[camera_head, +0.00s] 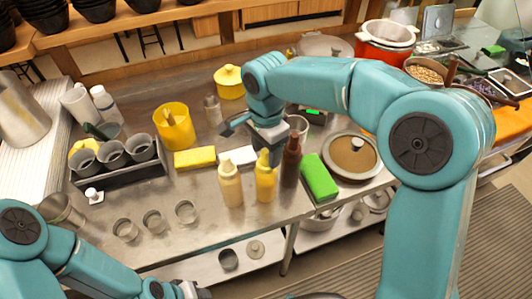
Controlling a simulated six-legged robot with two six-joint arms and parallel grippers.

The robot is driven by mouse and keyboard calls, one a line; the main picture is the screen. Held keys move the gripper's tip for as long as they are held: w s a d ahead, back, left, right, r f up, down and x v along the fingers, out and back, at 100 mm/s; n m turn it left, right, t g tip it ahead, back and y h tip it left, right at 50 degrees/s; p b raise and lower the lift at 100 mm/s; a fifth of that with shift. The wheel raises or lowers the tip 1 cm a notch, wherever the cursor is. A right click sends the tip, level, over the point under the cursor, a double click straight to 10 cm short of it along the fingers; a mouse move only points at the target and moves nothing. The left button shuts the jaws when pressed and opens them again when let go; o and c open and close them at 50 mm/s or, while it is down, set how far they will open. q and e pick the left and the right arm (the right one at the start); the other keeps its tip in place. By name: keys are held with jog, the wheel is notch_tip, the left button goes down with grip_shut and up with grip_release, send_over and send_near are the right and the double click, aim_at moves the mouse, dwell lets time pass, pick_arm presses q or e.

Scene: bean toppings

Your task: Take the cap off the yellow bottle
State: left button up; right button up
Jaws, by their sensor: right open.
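The yellow bottle (265,183) stands upright near the front edge of the metal counter, with a yellow pointed cap on top. A cream-coloured bottle (230,188) stands to its left and a dark brown bottle (291,165) to its right. My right gripper (262,145) is open at the top of the yellow bottle, pointing down. Whether its fingers touch the cap cannot be told. My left gripper (190,290) is low at the bottom edge, partly cut off, and away from the bottles. Its fingers are too unclear to judge.
A green box (319,178) and a round lidded pan (350,158) lie right of the bottles. Yellow (195,158) and white (239,156) blocks lie behind them. A caddy of cups (118,172) stands at left. Several metal rings (154,221) lie on the front counter.

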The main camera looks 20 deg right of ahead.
aim_at(266, 151)
jog(key=shift+s+a+r, duration=0.1)
jog(key=shift+s+a, duration=0.05)
jog(key=shift+s, duration=0.2)
jog(key=shift+w, duration=0.3)
jog(key=c, duration=0.9)
jog(key=shift+s, duration=0.2)
jog(key=shift+w+r, duration=0.2)
notch_tip(266, 151, up, 20)
jog(key=shift+s+f+p, duration=0.15)
jog(key=shift+f+p, duration=0.1)
jog(key=shift+p, duration=0.8)
